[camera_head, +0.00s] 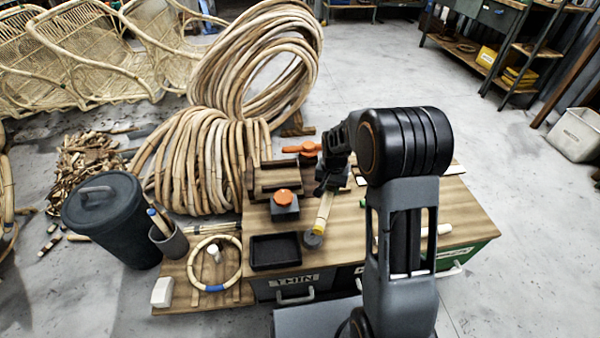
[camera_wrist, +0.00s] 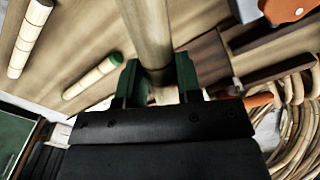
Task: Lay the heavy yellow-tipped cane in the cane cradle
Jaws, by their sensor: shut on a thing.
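My gripper (camera_head: 329,186) is shut on a thick pale cane (camera_head: 322,212), above the middle of the workbench. In the head view the cane slants down toward the bench front, its lower end near a dark grey disc (camera_head: 313,240). It looks yellowish there. In the wrist view the cane (camera_wrist: 148,35) stands between my green fingers (camera_wrist: 158,85), and no yellow tip can be made out. A slotted wooden stand (camera_head: 276,182), likely the cane cradle, is on the bench left of my gripper, apart from the cane. Its slots look empty.
An orange-knobbed grey block (camera_head: 284,201) and a black tray (camera_head: 275,250) stand left of the cane. An orange-handled fixture (camera_head: 302,148) is behind. A green-ended banded cane (camera_wrist: 92,78) and another banded cane (camera_wrist: 28,40) lie on the bench in the wrist view.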

